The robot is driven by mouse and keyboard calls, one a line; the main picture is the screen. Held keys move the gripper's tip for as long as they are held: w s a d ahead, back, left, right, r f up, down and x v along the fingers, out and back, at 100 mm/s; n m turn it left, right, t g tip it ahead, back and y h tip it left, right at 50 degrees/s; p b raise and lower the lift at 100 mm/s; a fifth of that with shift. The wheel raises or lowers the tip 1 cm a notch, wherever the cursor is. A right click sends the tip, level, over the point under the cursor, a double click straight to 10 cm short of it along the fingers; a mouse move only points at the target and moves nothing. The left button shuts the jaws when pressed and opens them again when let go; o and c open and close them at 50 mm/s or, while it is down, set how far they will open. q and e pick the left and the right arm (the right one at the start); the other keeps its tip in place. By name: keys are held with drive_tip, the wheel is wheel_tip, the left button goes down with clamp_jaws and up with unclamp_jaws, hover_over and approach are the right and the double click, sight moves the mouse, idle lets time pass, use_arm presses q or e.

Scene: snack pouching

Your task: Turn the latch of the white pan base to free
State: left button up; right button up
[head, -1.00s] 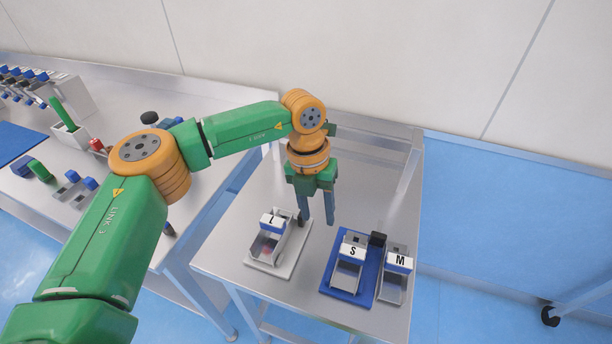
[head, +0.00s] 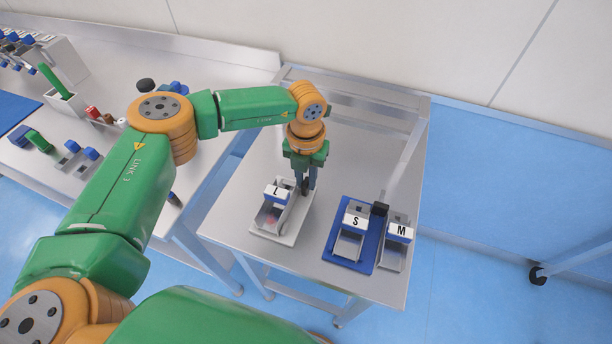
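The white pan base (head: 262,231) lies on the metal side table and carries a grey pan (head: 270,215) with an L label (head: 276,192). Its dark latch (head: 305,187) stands at the back right corner of the base. My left gripper (head: 306,182) points down right at the latch, its fingers closely around or beside it. I cannot tell whether they touch it or how far they are closed. My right gripper is out of view.
A blue base (head: 348,260) to the right holds a pan labelled S (head: 352,243), with a black latch (head: 379,209). A pan labelled M (head: 397,250) stands beside it. Table posts rise behind. A larger bench (head: 100,185) with tools is at left.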

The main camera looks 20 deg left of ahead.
use_arm(q)
clamp_jaws()
drive_tip(key=m+b, duration=0.3)
drive_tip(key=shift+f, duration=0.2)
drive_tip(key=m+b, duration=0.2)
drive_tip(key=m, duration=0.2)
drive_tip(key=m+b, duration=0.2)
drive_tip(key=m, duration=0.1)
drive_tip(key=shift+r+m, duration=0.15)
drive_tip(key=shift+m, duration=0.15)
drive_tip(key=m+b, duration=0.1)
drive_tip(key=m, duration=0.2)
drive_tip(key=shift+w+r+m, duration=0.1)
drive_tip(key=shift+m, duration=0.2)
drive_tip(key=shift+m+b, duration=0.55)
drive_tip(key=shift+m, duration=1.25)
drive_tip(key=shift+r, duration=0.1)
